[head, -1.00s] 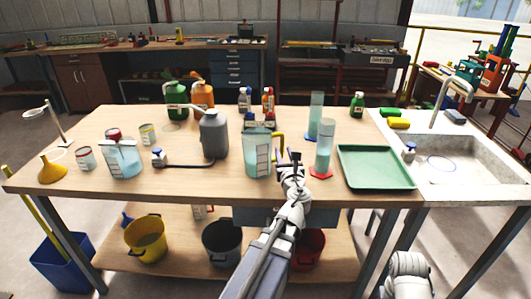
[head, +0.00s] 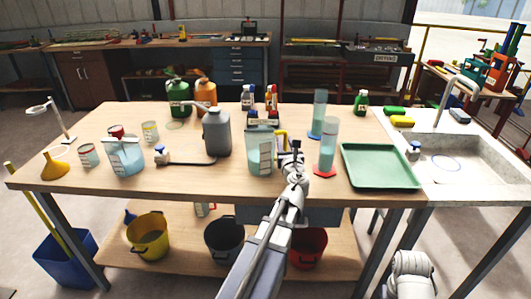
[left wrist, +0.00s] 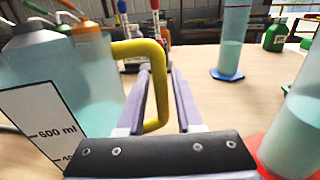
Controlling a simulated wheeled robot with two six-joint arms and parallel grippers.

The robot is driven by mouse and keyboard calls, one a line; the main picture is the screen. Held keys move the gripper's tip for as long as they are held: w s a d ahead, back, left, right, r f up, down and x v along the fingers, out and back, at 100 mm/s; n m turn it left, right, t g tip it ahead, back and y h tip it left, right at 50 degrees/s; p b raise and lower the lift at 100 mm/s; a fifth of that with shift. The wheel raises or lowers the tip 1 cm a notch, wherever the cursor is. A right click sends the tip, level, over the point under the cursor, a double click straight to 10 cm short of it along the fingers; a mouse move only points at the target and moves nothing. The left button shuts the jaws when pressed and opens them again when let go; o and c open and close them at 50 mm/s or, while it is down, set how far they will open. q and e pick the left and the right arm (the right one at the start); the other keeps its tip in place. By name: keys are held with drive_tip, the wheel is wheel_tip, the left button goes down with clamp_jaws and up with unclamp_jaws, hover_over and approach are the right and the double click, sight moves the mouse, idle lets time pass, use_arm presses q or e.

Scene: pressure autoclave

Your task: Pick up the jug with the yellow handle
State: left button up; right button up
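The clear jug (head: 260,153) with the yellow handle (head: 282,136) stands upright near the table's front edge, its handle towards the right. My left gripper (head: 291,155) is at the handle side of the jug. In the left wrist view, my left gripper (left wrist: 160,92) is open, and the upright part of the yellow handle (left wrist: 161,85) shows between its two fingers. I cannot tell whether a finger touches it. The jug (left wrist: 85,85) fills the left of that view. My right gripper is not in view.
A cylinder with a red base (head: 326,150) stands close to the right of my left gripper, with a blue-based cylinder (head: 318,112) behind it. A green tray (head: 382,180) lies further right. A grey container (head: 216,134) stands left of the jug.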

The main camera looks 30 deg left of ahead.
use_arm(q)
drive_tip(key=x, duration=0.3)
drive_tip(key=shift+c, duration=0.2)
clamp_jaws()
idle(1.2)
